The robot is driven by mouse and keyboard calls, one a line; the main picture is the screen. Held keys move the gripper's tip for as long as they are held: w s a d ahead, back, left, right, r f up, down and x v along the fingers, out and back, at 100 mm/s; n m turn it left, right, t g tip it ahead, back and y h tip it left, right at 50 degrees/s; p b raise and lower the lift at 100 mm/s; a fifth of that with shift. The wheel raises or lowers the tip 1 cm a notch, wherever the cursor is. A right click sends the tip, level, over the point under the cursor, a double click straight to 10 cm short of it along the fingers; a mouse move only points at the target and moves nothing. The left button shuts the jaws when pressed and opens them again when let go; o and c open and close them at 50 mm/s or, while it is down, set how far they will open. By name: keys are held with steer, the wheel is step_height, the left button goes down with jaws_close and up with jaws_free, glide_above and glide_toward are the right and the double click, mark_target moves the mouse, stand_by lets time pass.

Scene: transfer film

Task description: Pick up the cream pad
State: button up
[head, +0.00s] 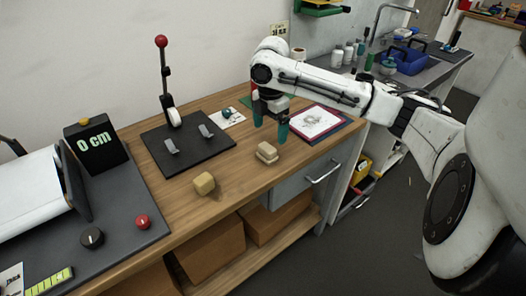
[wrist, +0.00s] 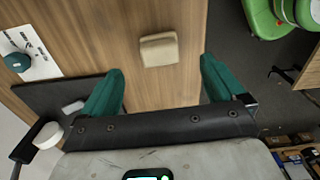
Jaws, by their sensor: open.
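A cream pad (head: 267,152) lies on the wooden bench top near its front edge in the head view. It looks like a small block with rounded edges. It also shows in the wrist view (wrist: 158,50), ahead of the fingers and between their lines. My gripper (head: 270,127) is open and empty, with teal fingers pointing down, above and just behind the pad. In the wrist view the gripper (wrist: 162,72) has its two fingers wide apart, and neither touches the pad.
A tan block (head: 204,183) lies left of the pad. A dark board (head: 190,145) with a red-knobbed lever (head: 163,75) stands behind. A framed picture (head: 314,122) lies to the right. The bench's front edge is close to the pad.

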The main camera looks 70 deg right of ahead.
mark_target(268, 146)
step_height(268, 146, down, 8)
steer(key=shift+w+a+f+p, duration=0.1)
steer(key=shift+w+f+p, duration=0.05)
steer(key=shift+p, duration=0.5)
steer(key=shift+c, duration=0.3)
steer(key=c, duration=1.1)
steer(key=shift+r+b, duration=0.3)
steer(key=shift+r, duration=0.4)
steer(key=s+a+r, duration=0.3)
steer(key=r, duration=0.1)
steer(key=s+a+r+b, duration=0.1)
steer(key=s+a+r, duration=0.2)
steer(key=a, duration=0.1)
steer(key=s+a+r+b, duration=0.1)
steer(key=s+a+r, duration=0.2)
steer(key=r, duration=0.1)
steer(key=shift+s+a+r, duration=0.15)
steer(key=shift+a+r, duration=0.15)
steer(key=shift+r, duration=0.05)
